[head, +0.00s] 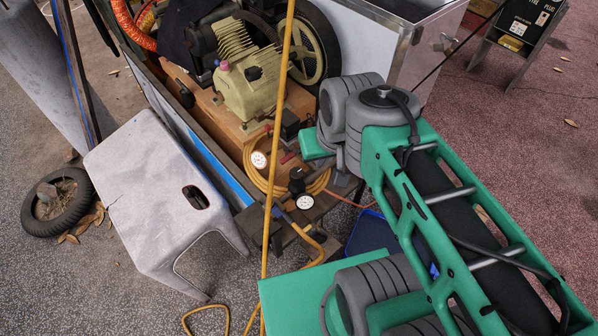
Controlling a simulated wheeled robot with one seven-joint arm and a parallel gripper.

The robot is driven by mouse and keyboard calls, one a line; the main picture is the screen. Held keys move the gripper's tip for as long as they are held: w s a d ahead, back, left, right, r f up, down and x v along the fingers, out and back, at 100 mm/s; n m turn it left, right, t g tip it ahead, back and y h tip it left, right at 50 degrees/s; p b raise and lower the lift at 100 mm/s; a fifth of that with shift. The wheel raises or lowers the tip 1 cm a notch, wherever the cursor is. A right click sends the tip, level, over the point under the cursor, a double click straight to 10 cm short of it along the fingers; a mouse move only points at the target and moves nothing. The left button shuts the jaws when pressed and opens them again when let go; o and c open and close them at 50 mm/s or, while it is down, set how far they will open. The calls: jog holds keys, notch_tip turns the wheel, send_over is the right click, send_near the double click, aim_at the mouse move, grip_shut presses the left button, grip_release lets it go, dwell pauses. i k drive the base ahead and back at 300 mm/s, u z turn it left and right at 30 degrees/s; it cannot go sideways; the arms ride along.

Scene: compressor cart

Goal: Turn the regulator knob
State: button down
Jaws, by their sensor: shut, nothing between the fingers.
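The regulator (297,183) shows near the middle of the head view, with a dark knob on top. Two round white-faced gauges are near it: one up and to the left (259,160), one just below and to the right (304,202). It sits at the low end of the cart, beside a coil of yellow hose (255,181). My green and grey arm fills the right side, and its nearest visible part is to the right of and above the regulator. I cannot make out my gripper or its fingers; the knob's top is not covered by my arm.
A cream compressor (250,85) with a flywheel (318,55) stands on the wooden cart deck. A yellow hose (276,130) crosses the view just left of the regulator. A grey plastic stool (150,165) and a tyre (75,205) are at left. A metal cabinet (375,35) stands behind.

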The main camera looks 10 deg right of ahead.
aim_at(297, 174)
jog(key=u, duration=0.45)
jog(key=k, duration=0.35)
jog(key=u, duration=1.4)
jog(key=i, duration=0.5)
jog(key=z, duration=0.05)
